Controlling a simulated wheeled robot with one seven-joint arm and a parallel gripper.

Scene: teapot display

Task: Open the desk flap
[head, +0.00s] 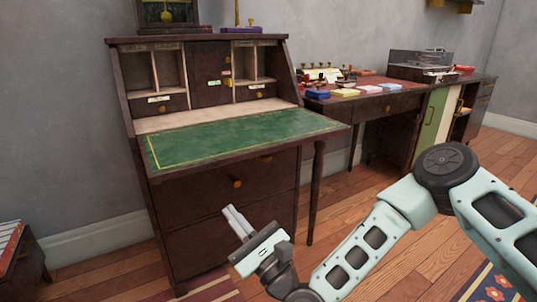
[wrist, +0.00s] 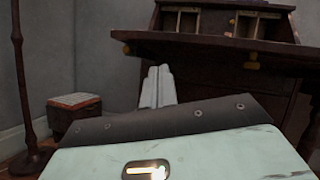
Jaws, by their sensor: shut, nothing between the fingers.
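The desk flap (head: 240,137) is folded down and level, its green, yellow-lined writing surface facing up in the head view. The desk (head: 128,75) shows open pigeonholes and small drawers behind the flap. In the wrist view the flap's edge (wrist: 210,46) is seen from below, across the upper right. My gripper (head: 229,209) is shut and empty, below the flap and in front of the desk's lower drawers. In the wrist view its fingers (wrist: 157,86) are together, apart from the flap.
A second desk (head: 385,105) with stamps and coloured boxes stands to the right. A low cabinet (head: 20,255) is at the left; it also shows in the wrist view (wrist: 75,116). Wooden floor (head: 345,190) lies open between the desks and my arm.

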